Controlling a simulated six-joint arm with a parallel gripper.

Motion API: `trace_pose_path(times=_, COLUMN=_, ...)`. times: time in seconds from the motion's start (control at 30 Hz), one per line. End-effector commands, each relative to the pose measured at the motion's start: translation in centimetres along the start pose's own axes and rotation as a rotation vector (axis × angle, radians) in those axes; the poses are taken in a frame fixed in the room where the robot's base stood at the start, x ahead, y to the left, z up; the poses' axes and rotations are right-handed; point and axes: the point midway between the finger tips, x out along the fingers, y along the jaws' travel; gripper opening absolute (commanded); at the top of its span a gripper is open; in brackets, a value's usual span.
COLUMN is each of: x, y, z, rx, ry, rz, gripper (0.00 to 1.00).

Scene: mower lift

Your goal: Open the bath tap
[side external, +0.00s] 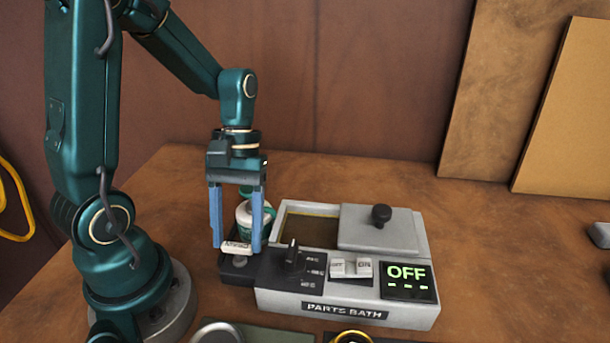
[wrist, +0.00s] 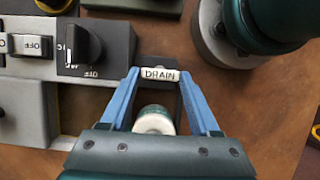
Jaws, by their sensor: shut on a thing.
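The bath tap is a white bar handle marked DRAIN (wrist: 160,75) on a small dark block at the left end of the grey parts bath (side external: 345,292). In the side view the handle (side external: 235,248) lies crosswise between my blue fingertips. My gripper (side external: 237,243) points down and is shut on this handle, one finger at each end. In the wrist view my gripper (wrist: 158,74) has its fingertips at both ends of the handle, with the lettering readable between them. The tap's spout is not clearly visible.
A white-and-green bottle (side external: 243,214) stands close behind my fingers. The bath has a black knob (side external: 293,256), an OFF/ON switch (side external: 351,268), a display (side external: 408,274) reading OFF and a partly covering lid (side external: 385,231). Round parts lie at the front edge. The bench behind is clear.

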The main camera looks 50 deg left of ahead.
Motion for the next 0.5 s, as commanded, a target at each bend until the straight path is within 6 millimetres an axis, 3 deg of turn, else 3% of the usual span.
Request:
trace_pose_path(times=0.03, x=-0.07, y=0.04, z=-0.07, rx=-0.004, ry=0.003, rz=0.003, gripper=0.7)
trace_pose_path(times=0.1, x=-0.06, y=0.04, z=-0.06, rx=-0.004, ry=0.002, rz=0.002, gripper=0.93)
trace_pose_path(times=0.37, x=-0.01, y=0.08, z=-0.02, rx=0.01, ry=0.0, rz=-0.003, gripper=0.93)
trace_pose_path(times=0.5, x=0.03, y=0.24, z=0.05, rx=0.108, ry=-0.002, rz=-0.044, gripper=0.93)
